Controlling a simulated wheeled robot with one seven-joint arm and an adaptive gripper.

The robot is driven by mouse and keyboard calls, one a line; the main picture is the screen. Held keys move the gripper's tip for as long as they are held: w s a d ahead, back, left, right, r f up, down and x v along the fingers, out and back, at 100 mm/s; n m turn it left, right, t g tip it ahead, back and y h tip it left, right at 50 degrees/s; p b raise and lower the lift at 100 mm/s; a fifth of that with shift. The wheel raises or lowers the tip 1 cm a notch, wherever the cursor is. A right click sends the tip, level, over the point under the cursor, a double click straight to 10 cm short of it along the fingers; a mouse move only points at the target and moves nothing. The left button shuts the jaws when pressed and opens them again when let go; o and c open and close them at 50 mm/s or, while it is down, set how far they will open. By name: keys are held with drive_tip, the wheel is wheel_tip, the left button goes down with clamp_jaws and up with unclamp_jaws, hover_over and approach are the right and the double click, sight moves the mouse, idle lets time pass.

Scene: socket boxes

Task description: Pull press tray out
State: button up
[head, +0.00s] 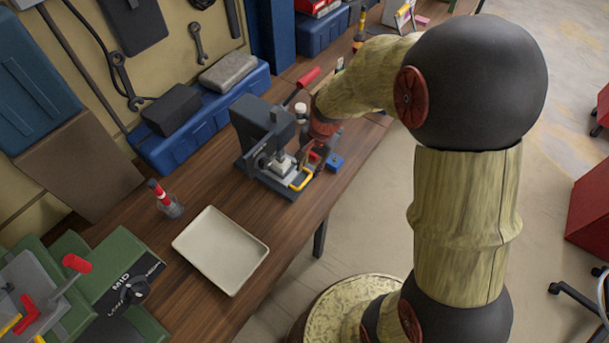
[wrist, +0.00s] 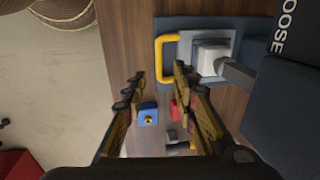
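The dark grey press (head: 262,128) stands on the wooden bench, with a red-tipped lever at its upper right. Its tray (head: 283,180) is at the base and has a yellow U-shaped handle (head: 303,182) facing the front edge. In the wrist view the yellow handle (wrist: 160,60) shows just beyond my fingertips, and the grey tray (wrist: 186,46) carries a pale block (wrist: 210,60). My gripper (wrist: 158,72) is open with nothing held; its fingers point toward the handle. In the head view my gripper (head: 312,158) is beside the press, partly hiding it. Whether a finger touches the handle is unclear.
A small blue block (wrist: 148,114) and a red part (wrist: 174,109) lie beyond my fingers. An empty cream tray (head: 220,250) lies on the bench at front. A green machine (head: 110,275) stands left. Blue bins (head: 200,115) line the wall.

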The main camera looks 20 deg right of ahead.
sight(305, 181)
drive_tip(key=f, duration=0.2)
drive_tip(key=f+b, duration=0.1)
drive_tip(key=f, duration=0.1)
drive_tip(key=w+f+b, duration=0.1)
drive_tip(key=f, duration=0.2)
drive_tip(key=shift+a+f, duration=0.1)
drive_tip(key=shift+a, duration=0.3)
drive_tip(key=shift+c, duration=0.3)
clamp_jaws()
drive_tip(key=shift+s, duration=0.1)
